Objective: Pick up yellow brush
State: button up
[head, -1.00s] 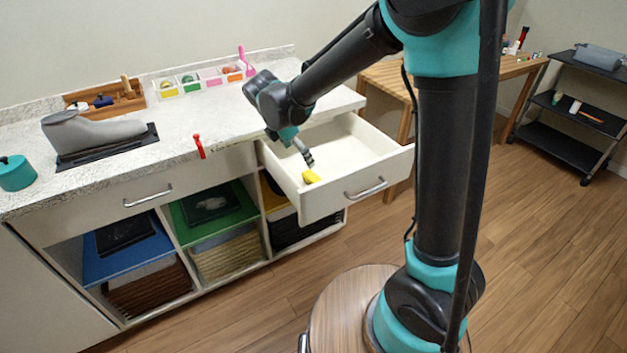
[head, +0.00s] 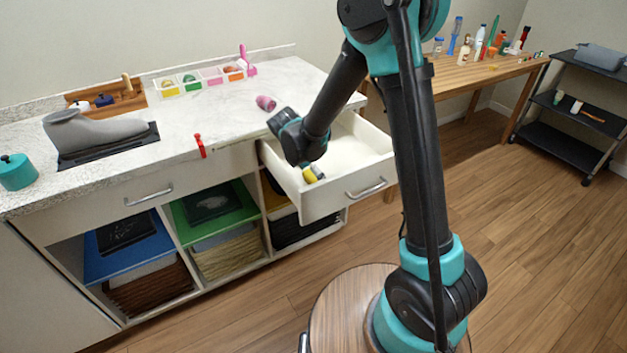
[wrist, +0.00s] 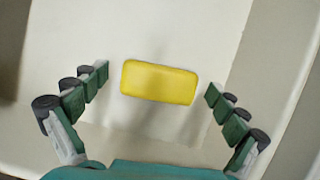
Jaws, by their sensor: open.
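The yellow brush (wrist: 160,82) lies in the open white drawer and shows as a plain yellow block in the wrist view. In the head view only part of the yellow brush (head: 309,175) shows, near the drawer's front left corner. My gripper (wrist: 158,80) is open, with one finger to the left of the brush and one to the right, gaps on both sides. In the head view my gripper (head: 316,172) is at the brush, partly hidden by my wrist. I cannot tell how high the fingertips are above the drawer floor.
The drawer (head: 330,203) has raised walls close around my gripper. The countertop (head: 225,115) above it holds a red clip-like item (head: 199,146), a pink cylinder (head: 266,103) and a grey shoe-like form (head: 88,132). The drawer's right part looks empty.

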jog(key=c, duration=1.4)
notch_tip(320, 180, up, 20)
